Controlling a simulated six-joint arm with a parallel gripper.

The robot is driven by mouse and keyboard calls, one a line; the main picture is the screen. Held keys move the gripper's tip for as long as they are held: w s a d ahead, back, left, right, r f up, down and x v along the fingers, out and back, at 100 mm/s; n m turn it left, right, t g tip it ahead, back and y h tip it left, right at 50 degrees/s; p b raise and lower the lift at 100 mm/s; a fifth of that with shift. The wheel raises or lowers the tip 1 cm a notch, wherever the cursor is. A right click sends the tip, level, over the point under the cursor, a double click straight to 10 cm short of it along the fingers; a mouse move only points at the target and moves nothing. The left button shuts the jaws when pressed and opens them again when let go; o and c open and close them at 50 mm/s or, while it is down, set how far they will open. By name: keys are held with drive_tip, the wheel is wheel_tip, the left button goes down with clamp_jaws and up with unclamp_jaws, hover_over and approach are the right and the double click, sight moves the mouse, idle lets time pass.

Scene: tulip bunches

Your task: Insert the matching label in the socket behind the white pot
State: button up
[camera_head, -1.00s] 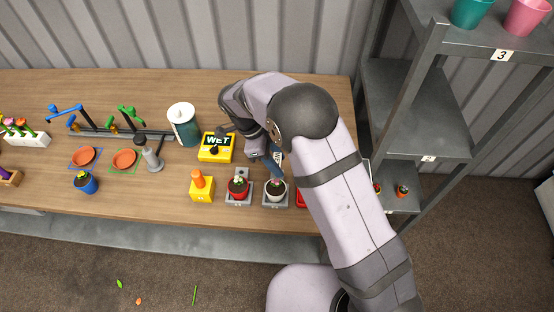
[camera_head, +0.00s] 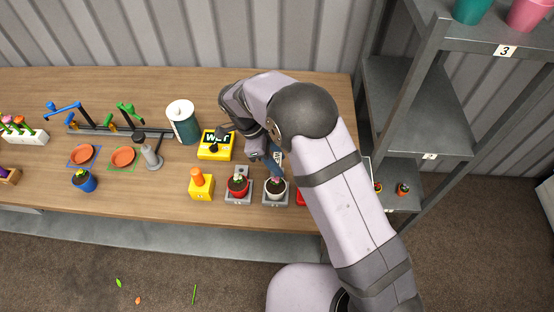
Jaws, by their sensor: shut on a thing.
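The white pot (camera_head: 275,190) with a small plant and dark soil stands on a grey socket base (camera_head: 270,203) near the front edge of the table. My gripper (camera_head: 274,163) is just behind and above the white pot. It is shut on a blue label (camera_head: 277,157) with white markings, held roughly upright. The label's lower end and the socket behind the pot are hidden by the plant, the pot and my gripper. I cannot tell whether the label touches the socket.
A red pot (camera_head: 238,187) on a similar grey base stands left of the white pot. A yellow block with an orange knob (camera_head: 200,182) and a yellow WET box (camera_head: 216,144) are further left. A red object (camera_head: 301,198) lies right, partly behind my arm. Shelves (camera_head: 420,130) stand right.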

drive_tip(key=shift+r, duration=0.6)
idle(2.1)
drive_tip(key=shift+f+b, duration=0.8)
drive_tip(key=shift+b, duration=0.1)
drive_tip(key=o, duration=1.1)
drive_tip(key=shift+s+f, duration=0.1)
drive_tip(key=shift+s, duration=0.1)
drive_tip(key=b+v, duration=0.2)
drive_tip(key=v, duration=0.5)
drive_tip(key=shift+w+r, duration=0.35)
drive_tip(key=shift+r, duration=0.05)
